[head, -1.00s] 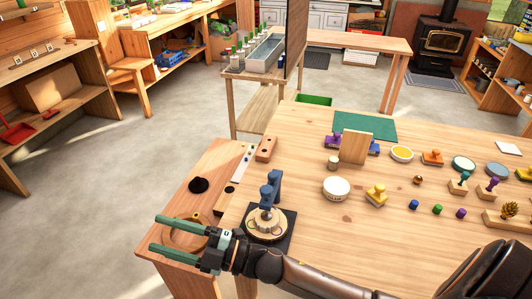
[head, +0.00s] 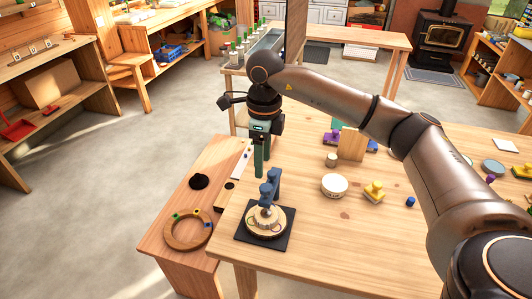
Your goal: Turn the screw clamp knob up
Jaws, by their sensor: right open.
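The screw clamp (head: 270,186) is a blue upright piece on a round wooden disc (head: 263,226), which sits on a black square mat (head: 242,236) at the table's near left corner. I cannot clearly tell its knob from the rest of the blue piece. My right gripper (head: 263,170) points down with its green fingers just above and behind the clamp in the picture. It is open, with nothing seen between the fingers. From this angle I cannot tell whether the fingers touch the clamp. My left gripper is not in view.
A wooden ring (head: 188,233) with coloured pegs and a black disc (head: 199,181) lie on the lower bench to the left. A white round tin (head: 334,184) and a yellow stamp (head: 374,190) stand to the right.

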